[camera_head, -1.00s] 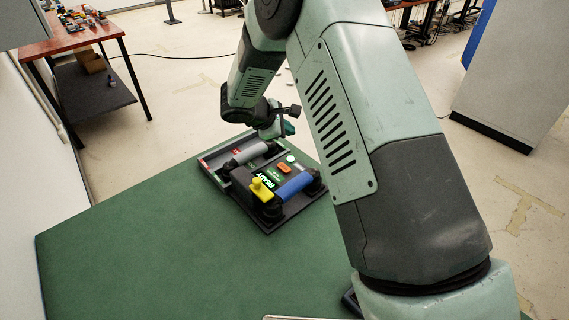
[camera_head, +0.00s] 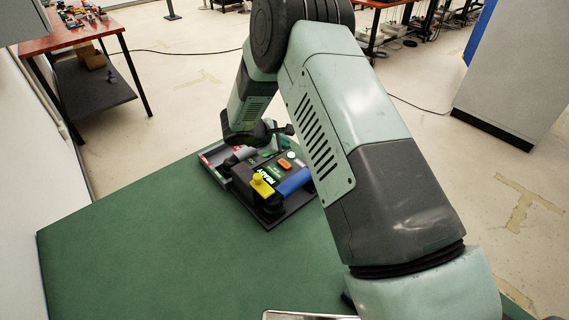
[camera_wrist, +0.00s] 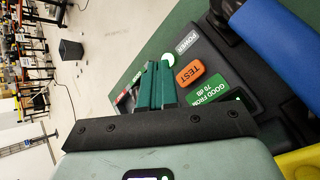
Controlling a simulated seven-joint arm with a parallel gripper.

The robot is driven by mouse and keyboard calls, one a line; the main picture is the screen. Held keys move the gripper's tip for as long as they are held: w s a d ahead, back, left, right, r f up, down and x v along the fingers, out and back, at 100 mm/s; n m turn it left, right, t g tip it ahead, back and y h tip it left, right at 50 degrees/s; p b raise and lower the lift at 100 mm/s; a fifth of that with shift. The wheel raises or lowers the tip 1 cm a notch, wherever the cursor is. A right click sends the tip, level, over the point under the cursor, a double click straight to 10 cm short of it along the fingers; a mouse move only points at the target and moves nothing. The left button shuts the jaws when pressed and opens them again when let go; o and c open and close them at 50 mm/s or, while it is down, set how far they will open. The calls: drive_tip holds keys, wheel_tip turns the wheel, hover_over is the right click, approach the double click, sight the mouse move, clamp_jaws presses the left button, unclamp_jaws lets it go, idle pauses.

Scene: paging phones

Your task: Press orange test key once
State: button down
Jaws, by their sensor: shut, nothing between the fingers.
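The orange TEST key (camera_wrist: 189,73) lies on the dark panel of the phone unit (camera_head: 238,187), and it also shows in the head view (camera_head: 285,165). My gripper (camera_wrist: 157,66) has its green fingers shut together with nothing between them. In the wrist view the fingertips are just left of the orange key. I cannot tell how high above the panel they are. In the head view my gripper is partly hidden by my own arm, over the back of the unit.
A white button (camera_wrist: 168,60) by a POWER label (camera_wrist: 187,43) sits close to the orange key. The green table (camera_head: 130,250) is clear at front left.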

sight(283, 165)
drive_tip(key=shift+f, duration=2.2)
drive_tip(key=shift+f, duration=0.45)
drive_tip(key=shift+f, duration=0.45)
idle(0.8)
drive_tip(key=shift+r, duration=0.9)
drive_tip(key=shift+r, duration=2.5)
